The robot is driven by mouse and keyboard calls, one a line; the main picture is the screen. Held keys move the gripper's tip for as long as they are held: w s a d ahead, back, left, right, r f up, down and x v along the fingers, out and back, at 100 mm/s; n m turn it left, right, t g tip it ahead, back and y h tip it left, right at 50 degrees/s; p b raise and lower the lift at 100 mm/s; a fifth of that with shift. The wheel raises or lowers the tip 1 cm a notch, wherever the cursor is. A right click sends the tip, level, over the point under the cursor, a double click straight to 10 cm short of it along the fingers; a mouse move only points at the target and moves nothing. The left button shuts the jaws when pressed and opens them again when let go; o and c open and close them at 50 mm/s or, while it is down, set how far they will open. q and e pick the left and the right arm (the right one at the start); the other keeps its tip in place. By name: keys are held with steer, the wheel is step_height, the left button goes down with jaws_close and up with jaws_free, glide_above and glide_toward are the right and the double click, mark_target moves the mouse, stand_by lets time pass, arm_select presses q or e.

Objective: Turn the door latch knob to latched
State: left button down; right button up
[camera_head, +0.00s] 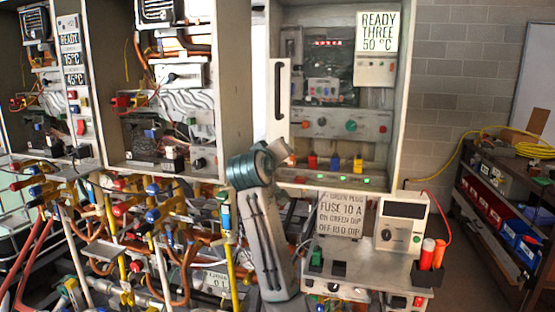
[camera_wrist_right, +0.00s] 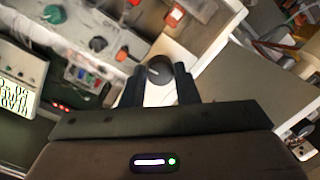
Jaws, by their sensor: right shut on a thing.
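In the right wrist view a round dark knob (camera_wrist_right: 159,66) with a pale line on its face sits at the edge of a pale panel. My right gripper (camera_wrist_right: 158,82) has one finger on each side of it and is shut on it. In the head view my right arm reaches up from the bottom to the lower left corner of the right-hand cabinet (camera_head: 402,95). There the arm hides the knob and the fingers. A pale upright panel with a black handle (camera_head: 278,90) stands at that cabinet's left side. My left gripper is not in view.
A bench unit with a grey meter box (camera_head: 402,222) and red-orange cylinders stands close to the right of my arm. Crowded pipes and valves (camera_head: 130,215) fill the lower left. Two more open cabinets stand at left. A shelf (camera_head: 500,205) with bins is at far right.

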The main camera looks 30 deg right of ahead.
steer(key=shift+f+m, duration=0.1)
steer(key=shift+m, duration=0.4)
steer(key=shift+b, duration=0.3)
steer(key=o, duration=1)
steer(key=shift+c, duration=0.2)
steer(key=b+v, duration=0.3)
steer(key=v, duration=0.7)
steer(key=shift+s+a, duration=0.25)
steer(key=shift+a, duration=0.05)
